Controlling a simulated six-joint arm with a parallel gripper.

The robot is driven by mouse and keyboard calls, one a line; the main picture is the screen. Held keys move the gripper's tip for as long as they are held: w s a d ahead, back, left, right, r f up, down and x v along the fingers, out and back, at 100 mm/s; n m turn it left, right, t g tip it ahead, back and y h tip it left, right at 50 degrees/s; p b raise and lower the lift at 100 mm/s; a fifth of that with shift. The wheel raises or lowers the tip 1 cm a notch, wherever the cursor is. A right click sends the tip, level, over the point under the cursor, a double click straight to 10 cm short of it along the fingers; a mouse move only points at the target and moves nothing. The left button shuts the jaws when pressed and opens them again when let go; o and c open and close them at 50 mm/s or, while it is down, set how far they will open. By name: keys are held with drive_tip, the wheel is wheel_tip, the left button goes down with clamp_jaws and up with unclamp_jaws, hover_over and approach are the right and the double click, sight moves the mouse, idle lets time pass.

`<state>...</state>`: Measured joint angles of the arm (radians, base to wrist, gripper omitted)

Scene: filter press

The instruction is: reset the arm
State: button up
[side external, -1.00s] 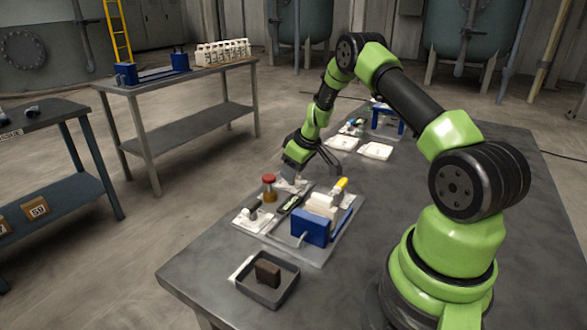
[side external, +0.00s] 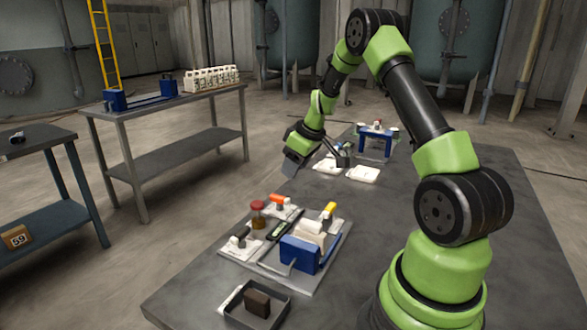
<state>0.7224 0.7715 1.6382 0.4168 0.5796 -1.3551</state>
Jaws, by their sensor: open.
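My green and black arm reaches over the grey table (side external: 440,240) from its base at the right. My gripper (side external: 318,164) is at the arm's end, open and raised above the table's left side. It is behind and above the tray of tools and apart from it. No object shows between its fingers, though they are small and partly overlap the white trays behind.
A pale tray (side external: 304,288) holds a blue press block (side external: 303,250), a red-capped jar (side external: 258,214) and hand tools. A dark bin (side external: 283,318) with a brown block (side external: 256,302) sits in front. White trays (side external: 363,174) and a blue stand (side external: 376,143) lie behind.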

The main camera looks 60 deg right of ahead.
drive_tip(key=s+a+r+m+t, duration=0.1)
drive_tip(key=s+a+r, duration=0.2)
drive_tip(key=a+r, duration=1.1)
drive_tip(key=s+a+r+m+t+y, duration=0.1)
drive_tip(key=s+a+r+m+y, duration=0.1)
drive_tip(key=s+a, duration=0.9)
drive_tip(key=s+r+m, duration=0.1)
drive_tip(key=s+r, duration=0.1)
drive_tip(key=s, duration=0.2)
drive_tip(key=shift+s+a+t, duration=0.2)
drive_tip(key=shift+a+t, duration=0.1)
drive_tip(key=shift+a, duration=0.1)
